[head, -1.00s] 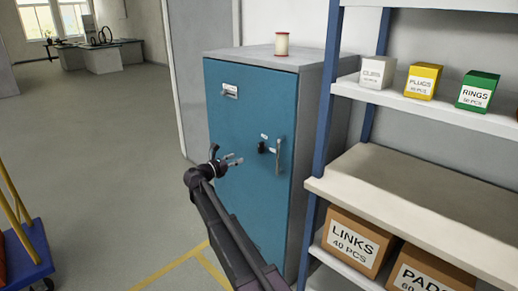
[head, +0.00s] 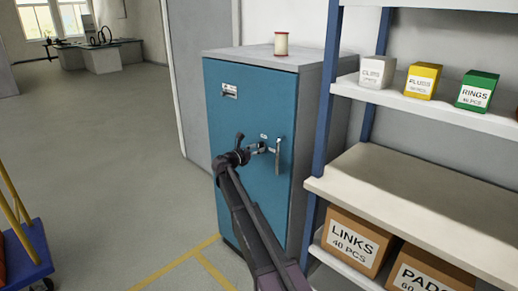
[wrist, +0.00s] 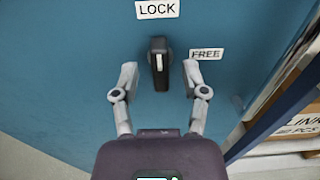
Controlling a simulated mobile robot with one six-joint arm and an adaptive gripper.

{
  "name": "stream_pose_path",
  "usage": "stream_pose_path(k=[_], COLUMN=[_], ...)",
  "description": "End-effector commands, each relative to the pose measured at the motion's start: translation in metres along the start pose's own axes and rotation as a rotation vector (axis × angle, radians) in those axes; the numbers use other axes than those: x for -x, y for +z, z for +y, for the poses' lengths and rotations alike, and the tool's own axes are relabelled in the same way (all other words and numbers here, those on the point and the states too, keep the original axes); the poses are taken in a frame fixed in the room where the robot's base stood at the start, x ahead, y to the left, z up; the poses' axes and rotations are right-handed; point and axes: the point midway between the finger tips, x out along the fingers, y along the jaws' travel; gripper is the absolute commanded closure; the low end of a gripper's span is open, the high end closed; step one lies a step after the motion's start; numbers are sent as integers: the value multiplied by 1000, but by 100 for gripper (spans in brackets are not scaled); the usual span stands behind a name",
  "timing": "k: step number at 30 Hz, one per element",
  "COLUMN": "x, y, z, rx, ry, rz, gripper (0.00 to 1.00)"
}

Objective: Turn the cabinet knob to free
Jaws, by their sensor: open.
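The blue cabinet (head: 250,115) stands against the wall with its door shut. Its black knob (wrist: 159,63) shows in the wrist view, with the lever upright, in line with the LOCK label (wrist: 157,9) above it. The FREE label (wrist: 206,54) is to the right of the knob. My gripper (wrist: 160,78) is open, one finger on each side of the knob, with gaps between fingers and knob. In the head view my gripper (head: 262,148) is at the door front and hides most of the knob. The vertical door handle (head: 278,158) is just right of it.
A spool (head: 281,43) stands on the cabinet top. A shelf rack (head: 410,195) with small boxes and cartons is close on the right. A blue cart (head: 25,255) is at the left. The floor left of the cabinet is clear.

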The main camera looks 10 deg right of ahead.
Motion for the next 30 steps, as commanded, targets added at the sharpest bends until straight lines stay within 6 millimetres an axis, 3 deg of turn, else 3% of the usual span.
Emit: stream_pose_path(k=[6,16,17,22,23,30], x=[-14,-16,-16,-16,-16,-15], y=[0,0,0,0,0,0], z=[0,0,0,0,0,0], rx=[0,0,0,0,0,-2], ry=[-1,0,0,0,0,0], rz=[0,0,0,0,0,0], gripper=[43,43,46,96,100,100])
